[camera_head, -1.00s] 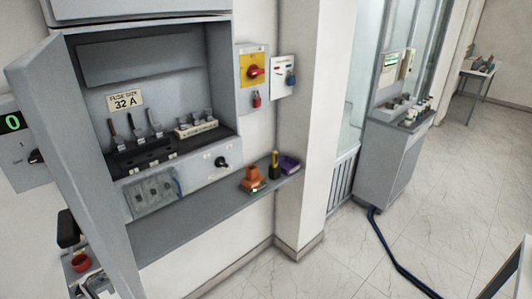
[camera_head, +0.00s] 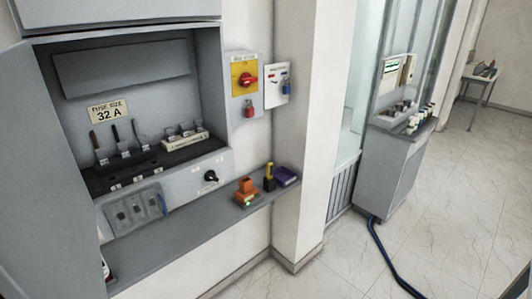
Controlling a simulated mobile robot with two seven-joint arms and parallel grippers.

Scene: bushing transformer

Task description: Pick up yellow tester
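The yellow tester (camera_head: 269,177), yellow on top and black below, stands upright on the grey shelf (camera_head: 190,228) under the open cabinet. It stands between an orange item (camera_head: 246,190) on its left and a purple item (camera_head: 286,176) on its right. Neither of my grippers shows in the head view, so I cannot see whether they are open or shut.
The cabinet door (camera_head: 45,170) stands open at the left. A red switch on a yellow plate (camera_head: 246,77) is on the wall above the shelf. A wall corner (camera_head: 300,130) rises just right of the shelf.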

